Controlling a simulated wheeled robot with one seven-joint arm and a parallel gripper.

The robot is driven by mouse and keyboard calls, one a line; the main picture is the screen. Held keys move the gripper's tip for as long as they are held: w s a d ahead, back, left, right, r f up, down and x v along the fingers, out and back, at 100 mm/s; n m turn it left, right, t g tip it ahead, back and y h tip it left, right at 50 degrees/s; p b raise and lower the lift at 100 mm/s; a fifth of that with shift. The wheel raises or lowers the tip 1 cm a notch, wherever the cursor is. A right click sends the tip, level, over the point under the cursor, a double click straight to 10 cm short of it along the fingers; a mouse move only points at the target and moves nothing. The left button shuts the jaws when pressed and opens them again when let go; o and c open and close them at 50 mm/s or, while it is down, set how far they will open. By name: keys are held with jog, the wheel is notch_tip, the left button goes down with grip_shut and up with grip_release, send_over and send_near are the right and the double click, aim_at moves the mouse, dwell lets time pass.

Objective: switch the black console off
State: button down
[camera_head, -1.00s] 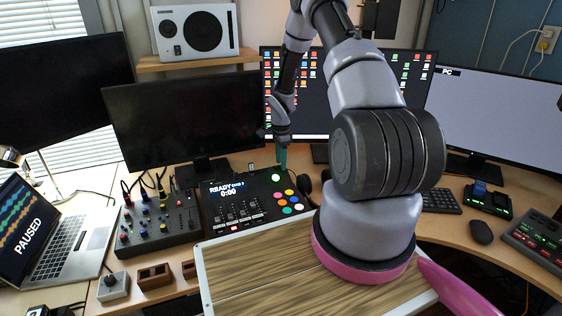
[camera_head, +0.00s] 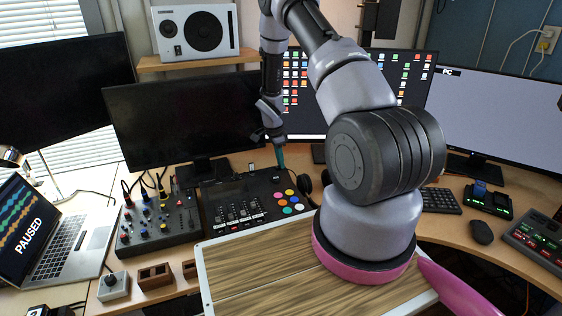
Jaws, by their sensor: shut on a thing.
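The black console (camera_head: 236,196) lies on the desk behind the wooden board. Its screen (camera_head: 222,188) is dark, and its faders and coloured round buttons (camera_head: 288,203) show. My gripper (camera_head: 277,141) points down over the console's back right corner. It is shut on a slim teal thing (camera_head: 281,157), whose lower tip is at or just above the console's top near the back edge. I cannot tell whether the tip touches.
A grey mixer (camera_head: 157,222) with cables stands close on the console's left. A laptop (camera_head: 55,240) reads PAUSED. A black monitor (camera_head: 185,120) stands behind the console. The wooden board (camera_head: 265,272) lies in front. Black headphones (camera_head: 305,184) lie at the console's right.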

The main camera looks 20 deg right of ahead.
jog(key=shift+s+a+f+h, duration=0.1)
jog(key=shift+a+h, duration=0.05)
jog(key=shift+h, duration=0.35)
jog(key=c, duration=0.8)
grip_release()
jog(key=shift+o, duration=0.2)
jog(key=shift+a+r, duration=0.1)
jog(key=shift+r, duration=0.35)
jog(key=v, duration=1)
jog(key=shift+a, duration=0.1)
